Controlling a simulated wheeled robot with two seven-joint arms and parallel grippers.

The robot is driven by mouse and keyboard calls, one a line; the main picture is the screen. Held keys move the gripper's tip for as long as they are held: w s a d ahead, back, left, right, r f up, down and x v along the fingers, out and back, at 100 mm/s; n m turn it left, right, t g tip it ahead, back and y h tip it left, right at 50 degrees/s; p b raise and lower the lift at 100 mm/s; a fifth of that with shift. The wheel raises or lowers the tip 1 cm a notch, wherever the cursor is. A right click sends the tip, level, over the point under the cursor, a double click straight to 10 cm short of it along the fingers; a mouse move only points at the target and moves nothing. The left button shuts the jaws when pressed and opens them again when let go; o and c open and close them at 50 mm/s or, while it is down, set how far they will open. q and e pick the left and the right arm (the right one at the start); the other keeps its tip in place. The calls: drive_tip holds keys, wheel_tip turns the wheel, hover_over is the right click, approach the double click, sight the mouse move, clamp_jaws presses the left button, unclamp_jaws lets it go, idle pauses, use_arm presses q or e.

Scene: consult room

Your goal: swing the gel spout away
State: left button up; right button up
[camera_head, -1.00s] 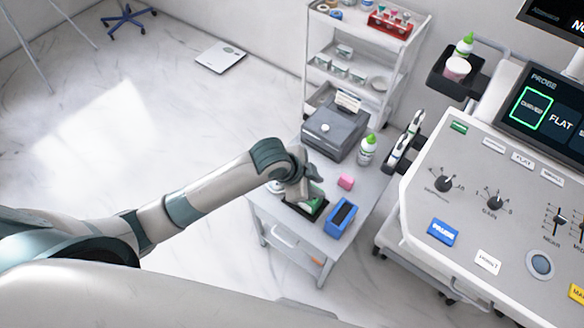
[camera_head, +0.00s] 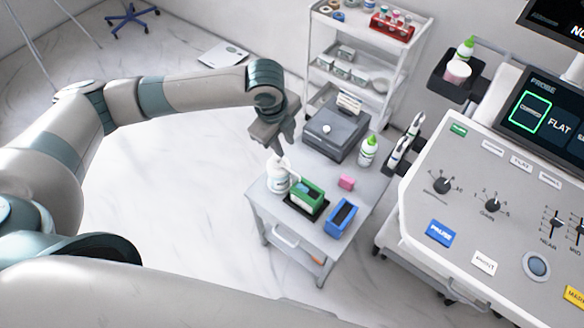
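A white pump bottle (camera_head: 278,182) stands upright at the left side of the small grey table. Its spout (camera_head: 276,162) is at the top, just below my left gripper. My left gripper (camera_head: 283,148) points down above the bottle, close to the pump head. Whether its fingers touch the spout, and how far apart they are, I cannot tell. My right gripper is not in view.
On the same table (camera_head: 318,243) are a green box (camera_head: 308,192) on a black tray, a blue holder (camera_head: 341,217), a pink block (camera_head: 346,183), a green-capped bottle (camera_head: 368,151) and a grey printer-like device (camera_head: 333,132). The ultrasound console (camera_head: 470,240) stands at right.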

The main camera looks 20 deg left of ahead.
sight(293, 173)
use_arm(q)
drive_tip(key=shift+f, duration=0.15)
drive_tip(key=w+f+p, duration=0.1)
drive_tip(key=f, duration=0.4)
drive_tip(key=w+f+p, duration=0.1)
drive_tip(key=f, duration=0.5)
drive_tip(key=w+d+f+p, duration=0.1)
drive_tip(key=f+p, duration=0.1)
drive_tip(key=f, duration=0.4)
drive_tip(key=shift+w+d, duration=0.1)
drive_tip(key=shift+r, duration=0.1)
clamp_jaws()
idle(1.1)
